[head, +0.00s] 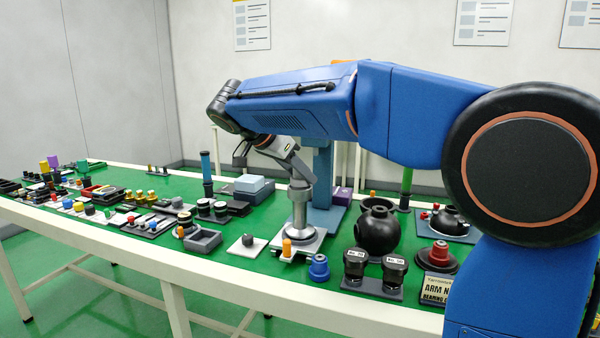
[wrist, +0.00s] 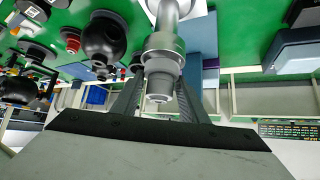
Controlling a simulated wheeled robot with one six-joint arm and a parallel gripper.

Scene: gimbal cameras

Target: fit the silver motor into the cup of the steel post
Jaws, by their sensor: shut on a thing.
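The steel post (head: 299,212) stands upright on a pale square plate on the green table, with its cup (head: 300,186) at the top. My gripper (head: 293,168) comes down to the cup from the upper left, tilted. In the wrist view my gripper (wrist: 160,88) has its two dark fingers closed on the silver motor (wrist: 159,88), one on each side. The motor's far end meets the cup (wrist: 164,48) and looks in line with it there. Whether it is seated inside or only touching the rim is hidden. In the head view the motor is mostly covered by the fingers.
A black sphere (head: 378,231) stands right of the post, and a blue knob (head: 319,268) in front. A grey open box (head: 203,239) and a small plate with a black knob (head: 247,241) lie left. A blue column (head: 322,170) stands behind. Many small parts crowd the left.

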